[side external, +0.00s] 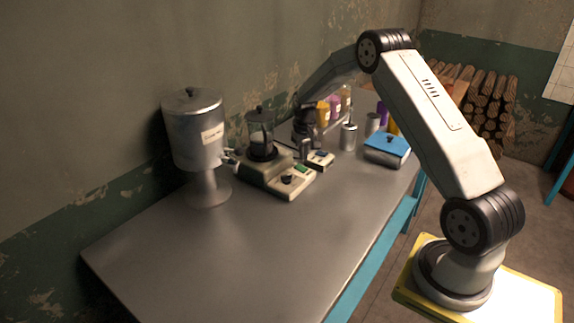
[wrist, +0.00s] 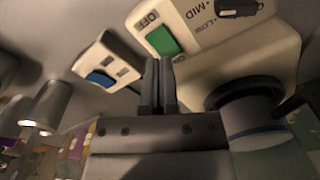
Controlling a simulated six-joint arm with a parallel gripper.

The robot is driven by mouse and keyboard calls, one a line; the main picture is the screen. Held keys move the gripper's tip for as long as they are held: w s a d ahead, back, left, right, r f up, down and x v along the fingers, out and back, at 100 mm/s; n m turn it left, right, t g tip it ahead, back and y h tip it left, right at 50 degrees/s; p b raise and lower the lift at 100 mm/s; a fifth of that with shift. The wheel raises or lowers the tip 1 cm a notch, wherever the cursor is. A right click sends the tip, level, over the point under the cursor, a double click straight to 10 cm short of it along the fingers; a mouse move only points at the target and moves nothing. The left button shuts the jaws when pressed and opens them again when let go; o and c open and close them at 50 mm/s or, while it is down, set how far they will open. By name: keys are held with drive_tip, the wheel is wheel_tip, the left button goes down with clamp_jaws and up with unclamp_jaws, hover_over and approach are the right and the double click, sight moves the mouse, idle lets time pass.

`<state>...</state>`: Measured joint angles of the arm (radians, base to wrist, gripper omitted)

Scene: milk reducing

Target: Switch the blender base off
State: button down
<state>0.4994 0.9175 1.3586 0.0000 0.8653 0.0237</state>
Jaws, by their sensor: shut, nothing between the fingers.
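The blender base (side external: 293,183) is a cream box on the table, with a green button and a dark knob on its sloped front. In the wrist view, the base panel (wrist: 212,32) fills the top, with the green button (wrist: 162,41) beside the label OFF. The labels MID and LOW stand by the black knob (wrist: 238,7), which is partly cut off by the frame edge. My gripper (wrist: 159,62) is shut and empty, its tips just below the green button in the picture. I cannot tell whether they touch it. In the side view, my gripper (side external: 304,155) is over the base's far end.
A jar with a dark lid (side external: 260,132) stands on the base. A small cream switch box (side external: 320,159) with a blue button sits close by. A large metal dispenser (side external: 194,135) stands left. Metal canisters (side external: 348,137) and a blue-topped box (side external: 386,148) are right. The table's front is clear.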

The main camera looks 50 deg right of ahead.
sight(302, 170)
drive_tip(key=shift+r, duration=1.7)
drive_tip(key=shift+a+r, duration=0.2)
drive_tip(key=shift+a, duration=0.25)
drive_tip(key=s+a+r+n+t, duration=0.1)
drive_tip(key=s+a+r+n, duration=0.15)
drive_tip(key=a, duration=0.45)
drive_tip(key=s+a+r+n, duration=0.15)
drive_tip(key=s+a, duration=0.25)
drive_tip(key=a, duration=0.4)
drive_tip(key=s+a+n+t, duration=0.1)
drive_tip(key=s+a+n, duration=0.1)
drive_tip(key=s+a, duration=0.8)
drive_tip(key=s, duration=0.3)
drive_tip(key=shift+s+a+r+t, duration=0.15)
drive_tip(key=shift+s+a+t, duration=0.05)
drive_tip(key=shift+s+t, duration=0.1)
drive_tip(key=c, duration=1.3)
unclamp_jaws()
